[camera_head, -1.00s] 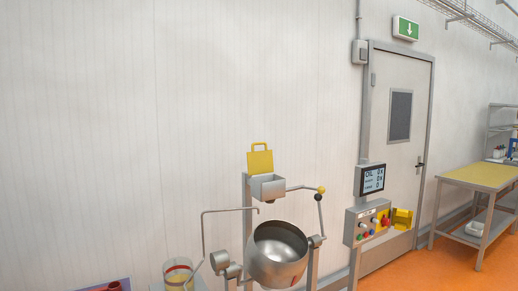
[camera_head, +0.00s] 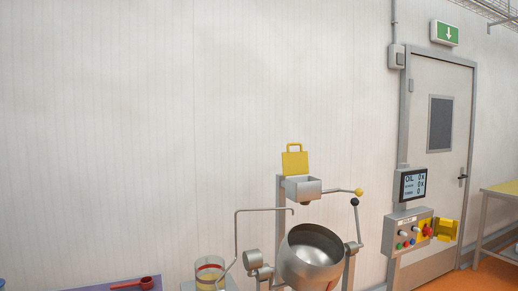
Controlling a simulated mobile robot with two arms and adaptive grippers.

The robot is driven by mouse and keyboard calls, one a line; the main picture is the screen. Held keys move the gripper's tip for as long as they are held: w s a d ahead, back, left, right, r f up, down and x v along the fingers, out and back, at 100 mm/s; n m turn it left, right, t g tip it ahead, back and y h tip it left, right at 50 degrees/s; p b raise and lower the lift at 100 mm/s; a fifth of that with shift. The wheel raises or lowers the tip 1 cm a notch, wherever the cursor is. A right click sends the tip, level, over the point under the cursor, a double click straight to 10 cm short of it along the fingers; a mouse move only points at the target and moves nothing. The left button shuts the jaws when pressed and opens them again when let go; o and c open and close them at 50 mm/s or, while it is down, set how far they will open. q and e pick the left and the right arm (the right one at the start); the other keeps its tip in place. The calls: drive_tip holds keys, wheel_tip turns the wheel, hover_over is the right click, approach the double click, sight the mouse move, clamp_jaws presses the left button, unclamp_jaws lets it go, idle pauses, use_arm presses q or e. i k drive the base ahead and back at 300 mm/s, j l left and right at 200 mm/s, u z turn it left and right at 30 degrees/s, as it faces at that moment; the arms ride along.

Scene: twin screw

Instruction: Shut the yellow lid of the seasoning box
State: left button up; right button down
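The seasoning box (camera_head: 302,188) is a small grey metal box on a post above the steel kettle. Its yellow lid (camera_head: 295,161) stands upright at the back of the box, with a loop handle on top, so the box is open. Neither of my grippers shows in the head view.
The steel kettle (camera_head: 311,257) hangs below the box, with a bent pipe (camera_head: 237,232) on its left. A lever with a yellow knob (camera_head: 359,192) reaches right from the box. A control panel (camera_head: 407,232) and a screen (camera_head: 413,183) stand at right. A red ladle (camera_head: 145,283) lies lower left.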

sight(295, 163)
drive_tip(key=i+l+u, duration=0.1)
drive_tip(key=l+u, duration=0.55)
drive_tip(key=u, duration=0.25)
drive_tip(key=l+u, duration=0.45)
drive_tip(key=k+l+u, duration=0.1)
drive_tip(key=l+u, duration=0.15)
drive_tip(key=u, duration=0.2)
